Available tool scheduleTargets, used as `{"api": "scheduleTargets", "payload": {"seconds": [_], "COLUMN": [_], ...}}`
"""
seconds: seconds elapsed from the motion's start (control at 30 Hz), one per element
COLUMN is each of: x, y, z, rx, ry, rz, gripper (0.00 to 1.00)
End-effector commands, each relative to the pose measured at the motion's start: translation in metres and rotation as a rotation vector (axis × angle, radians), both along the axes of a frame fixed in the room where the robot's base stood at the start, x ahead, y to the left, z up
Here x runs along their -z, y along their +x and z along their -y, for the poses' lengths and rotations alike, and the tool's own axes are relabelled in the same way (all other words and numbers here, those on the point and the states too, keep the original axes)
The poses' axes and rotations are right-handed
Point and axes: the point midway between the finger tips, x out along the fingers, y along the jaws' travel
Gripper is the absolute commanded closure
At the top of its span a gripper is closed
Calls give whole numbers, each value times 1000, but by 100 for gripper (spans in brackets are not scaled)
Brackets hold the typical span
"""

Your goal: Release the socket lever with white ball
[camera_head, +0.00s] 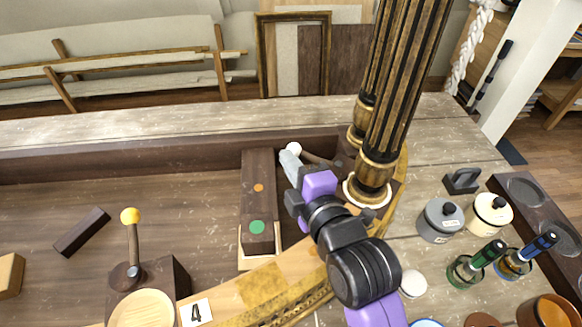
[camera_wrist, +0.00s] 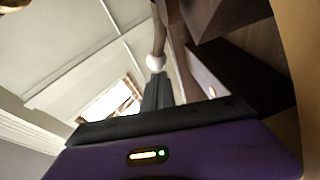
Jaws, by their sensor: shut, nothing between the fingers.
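The white ball (camera_head: 293,148) tips a dark lever rod (camera_head: 318,160) that runs right towards the foot of the gilt columns, where its socket is partly hidden. My gripper (camera_head: 289,160) is shut and empty, with its grey fingertips right at the ball on its near side. In the wrist view the white ball (camera_wrist: 155,63) sits just beyond the fingertips (camera_wrist: 157,80), and the rod (camera_wrist: 159,38) rises away from it. I cannot tell whether the fingertips touch the ball.
Fluted gilt columns (camera_head: 376,165) stand close right of my gripper. A dark block (camera_head: 259,210) with orange and green dots lies left. Pots (camera_head: 439,220) and bottles stand right. The left board has free room.

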Motion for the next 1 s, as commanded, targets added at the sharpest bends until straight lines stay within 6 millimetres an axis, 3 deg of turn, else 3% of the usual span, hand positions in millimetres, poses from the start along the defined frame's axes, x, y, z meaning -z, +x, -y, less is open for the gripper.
{"api": "scheduleTargets", "payload": {"seconds": [0.4, 1.0], "x": [1, 0], "y": [27, 34], "z": [-1, 0], "rx": [-1, -1], "ry": [-1, 0], "rz": [0, -1], "gripper": [100, 100]}}
